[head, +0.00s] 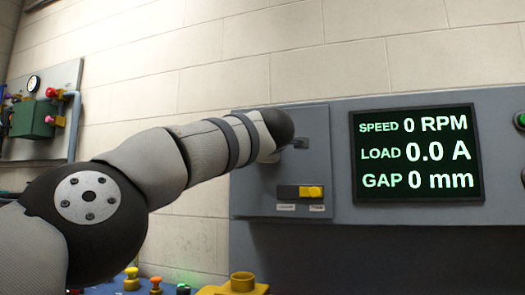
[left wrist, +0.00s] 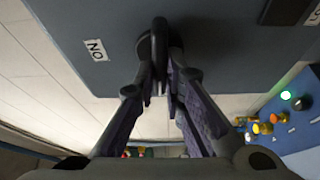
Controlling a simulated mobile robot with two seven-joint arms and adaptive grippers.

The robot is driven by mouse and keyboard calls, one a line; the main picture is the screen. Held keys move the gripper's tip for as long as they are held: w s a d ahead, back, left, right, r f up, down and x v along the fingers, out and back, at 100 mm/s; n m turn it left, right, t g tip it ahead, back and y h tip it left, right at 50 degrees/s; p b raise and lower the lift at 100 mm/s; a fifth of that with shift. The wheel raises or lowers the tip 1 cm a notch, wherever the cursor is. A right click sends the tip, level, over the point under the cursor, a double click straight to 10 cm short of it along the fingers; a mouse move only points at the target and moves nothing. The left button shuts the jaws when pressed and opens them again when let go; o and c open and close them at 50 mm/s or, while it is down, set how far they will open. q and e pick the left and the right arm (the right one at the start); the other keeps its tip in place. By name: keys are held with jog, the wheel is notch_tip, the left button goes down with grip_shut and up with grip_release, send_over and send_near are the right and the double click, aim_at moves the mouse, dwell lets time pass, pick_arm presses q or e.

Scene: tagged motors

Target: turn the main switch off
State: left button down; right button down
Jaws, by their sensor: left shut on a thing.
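The main switch has a dark rounded handle (left wrist: 153,46) on the grey panel face, seen in the left wrist view. My left gripper (left wrist: 162,72) has its two fingers closed on this handle, one on each side. A white ON label (left wrist: 96,49) is on the panel to the left of the handle. In the head view my left arm reaches in from the left to the grey switch box (head: 255,207), and its wrist hides the fingers and most of the handle. My right gripper is in neither view.
A black selector with a yellow slider (head: 311,192) sits below the wrist. A display (head: 416,155) to the right reads 0 RPM, 0.0 A and 0 mm. A green button (head: 520,119) is at the right edge. Coloured knobs stand on a blue surface (head: 205,289) below.

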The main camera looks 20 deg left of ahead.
pick_arm(q)
jog(key=shift+n, duration=0.3)
dwell(0.4)
jog(key=c, duration=1.7)
grip_release()
jog(key=shift+s+d, duration=0.1)
jog(key=shift+v, duration=5.85)
jog(key=shift+r, duration=0.1)
